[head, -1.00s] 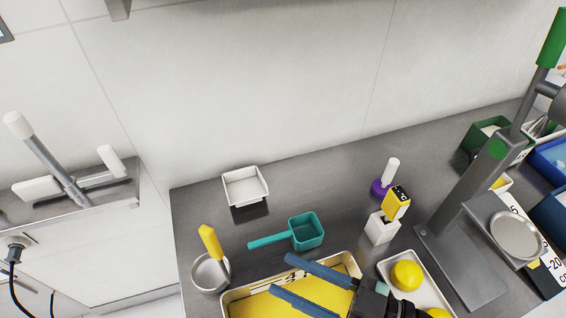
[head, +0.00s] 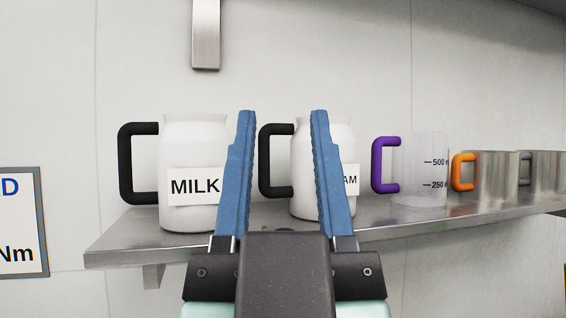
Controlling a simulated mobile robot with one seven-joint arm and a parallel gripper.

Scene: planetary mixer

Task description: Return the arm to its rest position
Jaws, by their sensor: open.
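My gripper (head: 282,114) stands in the lower middle of the head view, with its two blue fingers pointing up. The fingers are open and apart, with nothing between them in their grip. Behind them, the shelf's jugs show through and beside the gap. The fingers partly cover the jug whose label ends in "AM". I cannot tell the distance from the fingers to the shelf.
A metal shelf (head: 412,226) holds a white MILK jug (head: 193,145), a second white jug (head: 303,160), a clear measuring cup (head: 424,165) with a purple handle and metal cups (head: 497,178). A sign (head: 22,215) hangs left. The wall above is mostly bare.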

